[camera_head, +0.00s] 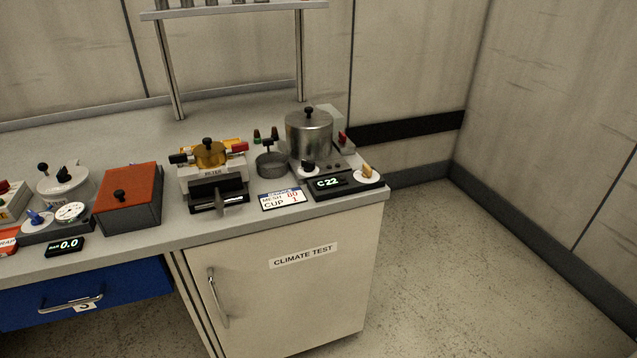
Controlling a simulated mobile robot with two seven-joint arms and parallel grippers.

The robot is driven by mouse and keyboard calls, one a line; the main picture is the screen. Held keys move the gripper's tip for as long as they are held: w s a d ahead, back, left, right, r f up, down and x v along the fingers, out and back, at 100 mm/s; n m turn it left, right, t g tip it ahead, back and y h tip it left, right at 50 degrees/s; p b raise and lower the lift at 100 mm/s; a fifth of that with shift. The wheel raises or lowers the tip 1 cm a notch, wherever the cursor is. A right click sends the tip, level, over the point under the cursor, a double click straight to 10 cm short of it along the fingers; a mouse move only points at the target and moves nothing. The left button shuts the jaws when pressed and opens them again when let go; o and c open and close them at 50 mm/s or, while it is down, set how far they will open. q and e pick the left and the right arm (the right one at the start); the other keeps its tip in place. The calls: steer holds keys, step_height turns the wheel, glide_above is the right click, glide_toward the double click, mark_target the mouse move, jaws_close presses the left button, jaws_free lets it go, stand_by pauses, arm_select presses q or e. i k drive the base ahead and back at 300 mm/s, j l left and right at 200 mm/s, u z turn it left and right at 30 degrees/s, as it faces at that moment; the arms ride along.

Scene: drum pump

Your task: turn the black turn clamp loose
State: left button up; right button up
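A small grey machine (214,176) with an amber round lid (211,155) stands on the bench. A black-ended piece (179,158) sticks out at the lid's left and a red-ended piece (239,147) at its right. The black one looks like the turn clamp, but it is too small to tell whether it is tight. A black knob (207,142) tops the lid. A black block with a grey lever (220,198) is at the machine's front. Neither of my grippers is in view.
A steel pot (309,135) and a display reading C 22 (328,183) stand at the bench's right end. A grey cup (271,165) is between pot and machine. A red-topped box (129,196) stands left. A shelf (235,9) is above; floor at right is clear.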

mark_target(178, 159)
steer(key=i+j+u, duration=0.1)
steer(key=i+u, duration=0.4)
steer(key=i, duration=0.4)
